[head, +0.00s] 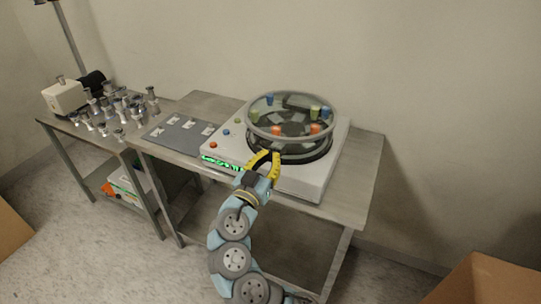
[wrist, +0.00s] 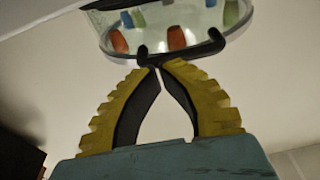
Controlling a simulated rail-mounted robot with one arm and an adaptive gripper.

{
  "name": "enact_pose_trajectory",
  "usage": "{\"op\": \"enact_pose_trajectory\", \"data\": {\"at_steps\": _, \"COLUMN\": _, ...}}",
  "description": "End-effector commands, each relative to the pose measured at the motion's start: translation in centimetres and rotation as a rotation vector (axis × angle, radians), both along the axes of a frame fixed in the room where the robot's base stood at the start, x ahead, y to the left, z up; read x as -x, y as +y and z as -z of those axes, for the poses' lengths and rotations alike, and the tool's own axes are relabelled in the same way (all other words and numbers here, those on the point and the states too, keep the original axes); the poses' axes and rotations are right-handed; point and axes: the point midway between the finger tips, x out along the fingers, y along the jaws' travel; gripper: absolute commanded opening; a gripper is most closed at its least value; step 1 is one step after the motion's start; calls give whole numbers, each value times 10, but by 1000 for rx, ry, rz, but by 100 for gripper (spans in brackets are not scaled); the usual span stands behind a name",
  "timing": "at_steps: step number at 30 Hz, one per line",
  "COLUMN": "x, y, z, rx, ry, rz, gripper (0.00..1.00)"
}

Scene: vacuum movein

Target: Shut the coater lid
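The coater (head: 312,182) is a white box on the table, with a dark round chamber ring (head: 290,157) on top. Its clear round lid (head: 291,97) has a grey rim and appears raised above the ring. In the wrist view the lid's rim (wrist: 180,57) and a black handle (wrist: 213,36) at its front show at the top. My gripper (head: 269,154) is at the front of the lid. In the wrist view its yellow fingertips (wrist: 157,68) are nearly together at the handle and appear closed on it. The exact contact is partly hidden.
Orange, green and blue pieces show through the lid. A grey panel (head: 178,133) with pale squares lies left of the coater. Several metal fittings (head: 118,105) and a cream device (head: 63,97) stand on the left table. Boxes (head: 485,283) stand at the lower right.

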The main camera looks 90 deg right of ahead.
Motion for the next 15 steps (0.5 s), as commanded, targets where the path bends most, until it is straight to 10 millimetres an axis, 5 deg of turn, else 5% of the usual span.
{"op": "enact_pose_trajectory", "data": {"at_steps": 15, "x": -29, "y": 63, "z": 39, "rx": 1, "ry": 3, "rz": -1, "gripper": 0}}
